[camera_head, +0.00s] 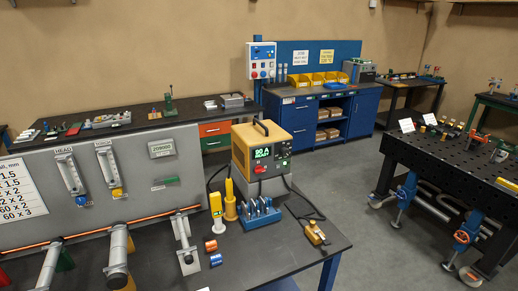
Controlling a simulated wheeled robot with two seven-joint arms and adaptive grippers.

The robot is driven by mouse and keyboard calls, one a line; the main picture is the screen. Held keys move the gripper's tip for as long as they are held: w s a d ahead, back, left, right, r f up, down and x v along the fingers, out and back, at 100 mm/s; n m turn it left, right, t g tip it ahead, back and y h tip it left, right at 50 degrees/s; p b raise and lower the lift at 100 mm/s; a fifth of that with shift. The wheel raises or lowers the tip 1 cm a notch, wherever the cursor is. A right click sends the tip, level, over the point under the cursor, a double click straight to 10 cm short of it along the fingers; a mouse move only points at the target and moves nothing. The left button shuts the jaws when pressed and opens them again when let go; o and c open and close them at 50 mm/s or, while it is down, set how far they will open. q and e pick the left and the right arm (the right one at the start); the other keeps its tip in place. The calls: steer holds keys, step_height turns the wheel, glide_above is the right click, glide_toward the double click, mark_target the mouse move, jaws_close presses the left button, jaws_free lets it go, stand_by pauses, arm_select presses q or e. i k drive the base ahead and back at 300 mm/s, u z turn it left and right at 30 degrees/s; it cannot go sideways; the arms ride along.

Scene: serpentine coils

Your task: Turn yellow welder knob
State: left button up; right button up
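The yellow welder (242,150) is a boxy unit with a dark carry handle on top. Neither of my grippers is in view.
A blue rack (262,219) with tools, yellow bottles (230,203) and a yellow-handled cable tool (316,234) lie on the dark bench (285,255) around the welder. A grey panel (30,160) with gauges stands left. A perforated black table (450,170) stands right, with floor between.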

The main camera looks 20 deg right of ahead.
mark_target(284, 151)
steer(key=z, duration=0.45)
steer(key=i, duration=1.05)
steer(key=u, duration=0.3)
